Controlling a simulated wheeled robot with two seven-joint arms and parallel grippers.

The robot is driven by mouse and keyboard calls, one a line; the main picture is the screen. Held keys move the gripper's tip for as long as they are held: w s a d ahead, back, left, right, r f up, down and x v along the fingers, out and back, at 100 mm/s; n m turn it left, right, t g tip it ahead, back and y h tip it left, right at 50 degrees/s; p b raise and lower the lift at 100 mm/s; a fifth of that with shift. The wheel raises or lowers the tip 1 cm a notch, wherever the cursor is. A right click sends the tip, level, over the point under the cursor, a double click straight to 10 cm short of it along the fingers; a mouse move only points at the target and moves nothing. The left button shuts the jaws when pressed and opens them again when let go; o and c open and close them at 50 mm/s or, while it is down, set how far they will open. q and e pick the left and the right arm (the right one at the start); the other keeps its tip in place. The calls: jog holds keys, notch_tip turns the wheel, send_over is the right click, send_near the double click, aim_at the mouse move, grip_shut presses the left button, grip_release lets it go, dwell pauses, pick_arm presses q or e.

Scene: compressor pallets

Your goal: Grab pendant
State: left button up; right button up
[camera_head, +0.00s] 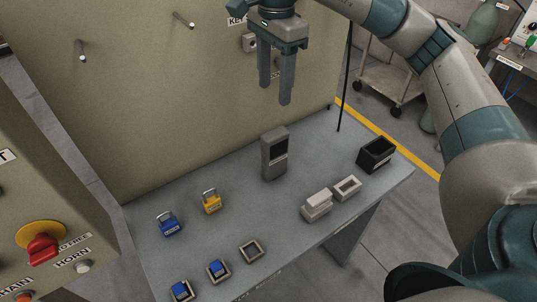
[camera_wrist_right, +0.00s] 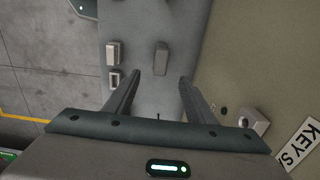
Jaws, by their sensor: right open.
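The pendant (camera_head: 275,153) looks like a grey upright block with a dark screen on its front, standing on the grey table near the wall panel. In the right wrist view the pendant (camera_wrist_right: 161,58) appears from above, ahead of and between the two fingers. My right gripper (camera_head: 275,97) is open, empty and pointing down, with its fingertips above the pendant and apart from it. Its fingers also show in the right wrist view (camera_wrist_right: 160,76), spread wide. My left gripper is not in the head view.
The large beige panel (camera_head: 150,100) rises behind. A control box (camera_head: 50,200) stands at left.

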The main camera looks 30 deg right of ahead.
jog(key=shift+d, duration=0.15)
jog(key=p, duration=0.4)
send_near(275, 134)
notch_tip(275, 134, down, 6)
jog(key=shift+f, duration=0.45)
